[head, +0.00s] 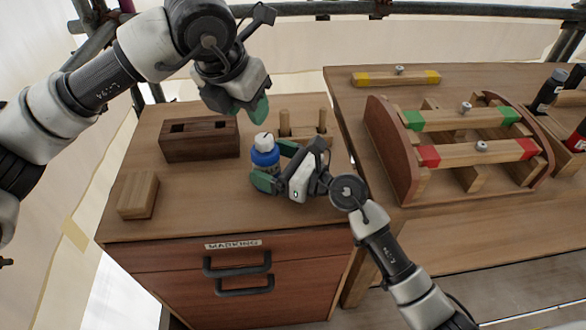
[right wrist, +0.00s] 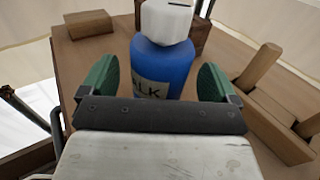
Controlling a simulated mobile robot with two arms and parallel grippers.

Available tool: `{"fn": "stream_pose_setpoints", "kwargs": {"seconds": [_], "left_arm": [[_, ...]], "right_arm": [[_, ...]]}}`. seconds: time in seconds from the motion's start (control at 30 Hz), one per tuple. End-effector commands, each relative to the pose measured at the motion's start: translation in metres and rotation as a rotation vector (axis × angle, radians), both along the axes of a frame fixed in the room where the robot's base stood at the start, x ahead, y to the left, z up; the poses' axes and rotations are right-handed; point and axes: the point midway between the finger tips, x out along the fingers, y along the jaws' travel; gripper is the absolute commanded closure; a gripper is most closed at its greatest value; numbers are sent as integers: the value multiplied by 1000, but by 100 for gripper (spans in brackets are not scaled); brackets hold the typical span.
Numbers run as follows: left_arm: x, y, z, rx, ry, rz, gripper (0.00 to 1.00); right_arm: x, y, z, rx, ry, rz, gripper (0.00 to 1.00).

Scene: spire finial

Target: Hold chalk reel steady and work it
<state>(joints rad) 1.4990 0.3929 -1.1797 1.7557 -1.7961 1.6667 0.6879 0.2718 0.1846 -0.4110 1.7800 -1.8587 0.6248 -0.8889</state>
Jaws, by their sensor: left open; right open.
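The chalk reel is a blue bottle-shaped body with a white faceted top (head: 264,150), upright on the small wooden cabinet top. In the right wrist view the blue body (right wrist: 163,70) shows part of a label reading "LK". My right gripper (head: 272,166) is open, with its green fingers on either side of the reel's body; in the wrist view gaps show between the fingers and the reel. My left gripper (head: 250,112) is above and slightly left of the white top, pointing down. It is open, apart from the reel; its fingers partly overlap in view.
A dark slotted wooden block (head: 200,139) stands behind left of the reel, and a light wood block (head: 138,195) lies front left. A pegged wooden holder (head: 305,130) stands close behind right. A wooden cradle with green and red marked bars (head: 395,150) is on the right bench.

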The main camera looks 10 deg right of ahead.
Motion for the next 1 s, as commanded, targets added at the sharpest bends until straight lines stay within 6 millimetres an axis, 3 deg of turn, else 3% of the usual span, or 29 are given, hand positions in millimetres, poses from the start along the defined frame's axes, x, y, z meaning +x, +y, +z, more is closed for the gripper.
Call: {"fn": "stream_pose_setpoints", "kwargs": {"seconds": [0.2,0.47,0.83,1.0], "left_arm": [[0,0,0,0,0,0,57],[0,0,0,0,0,0,57],[0,0,0,0,0,0,57],[0,0,0,0,0,0,57]], "right_arm": [[8,13,0,0,0,0,10],[9,14,0,0,0,0,10],[9,14,0,0,0,0,63],[9,14,0,0,0,0,67]]}}
